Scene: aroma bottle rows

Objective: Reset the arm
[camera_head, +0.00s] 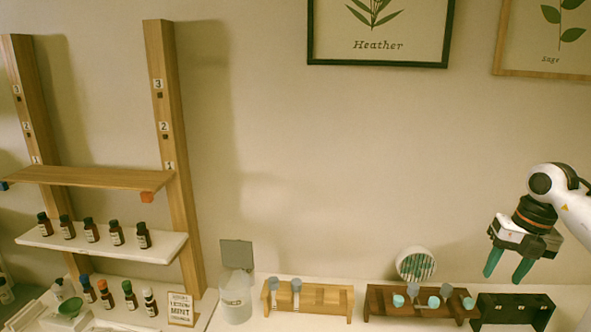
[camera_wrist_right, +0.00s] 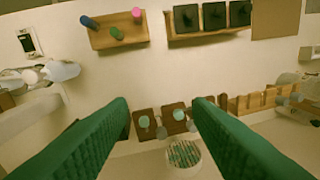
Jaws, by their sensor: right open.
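My right gripper (camera_head: 508,265) hangs at the right of the head view with its two green fingers pointing down and apart. It is open, and nothing shows between the fingers. It is above the black rack (camera_head: 512,311) at the back right of the table, with a gap between them. In the right wrist view the two green fingers (camera_wrist_right: 163,125) are spread wide, with the dark wooden rack (camera_wrist_right: 190,122) and the round white container (camera_wrist_right: 183,156) seen beyond them. My left gripper is in neither view.
A dark wooden rack (camera_head: 380,306) with teal-capped vials and a light wooden rack (camera_head: 335,299) with grey-capped vials stand along the wall.

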